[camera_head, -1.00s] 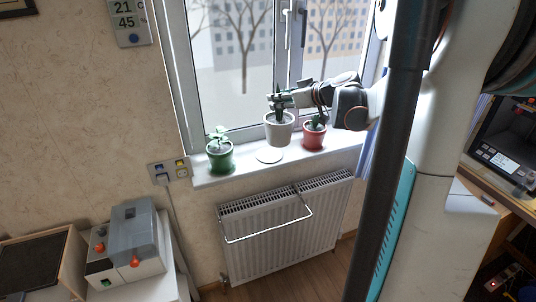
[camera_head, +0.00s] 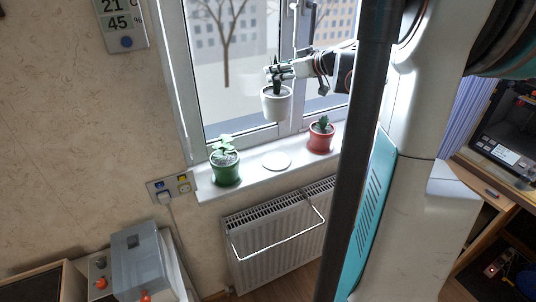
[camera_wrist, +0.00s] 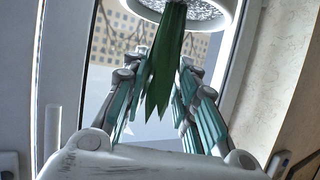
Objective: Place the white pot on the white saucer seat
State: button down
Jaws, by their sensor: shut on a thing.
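The white pot (camera_head: 277,105) with a green plant hangs upright from my gripper (camera_head: 274,74) in front of the window, clear of the sill. My gripper is shut on it from above; in the wrist view the fingers (camera_wrist: 164,70) flank the long green leaves, and part of the pot's pale rim (camera_wrist: 232,12) shows at the top. I cannot tell exactly where the fingertips touch. The white saucer seat (camera_head: 276,161) lies empty on the sill, below the pot, between the green and red pots.
A green pot (camera_head: 226,173) with a plant stands left of the saucer, and a red pot (camera_head: 320,140) with a plant stands right of it on the windowsill (camera_head: 250,178). A radiator (camera_head: 275,245) with a rail is below. The window handle (camera_head: 311,20) is above.

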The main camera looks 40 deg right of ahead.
notch_tip(320, 180, down, 20)
jog(key=b, duration=0.6)
jog(key=shift+r, duration=0.1)
jog(key=c, duration=1.3)
grip_release()
jog(key=p+v, duration=0.2)
jog(key=v, duration=1)
jog(key=shift+p, duration=0.35)
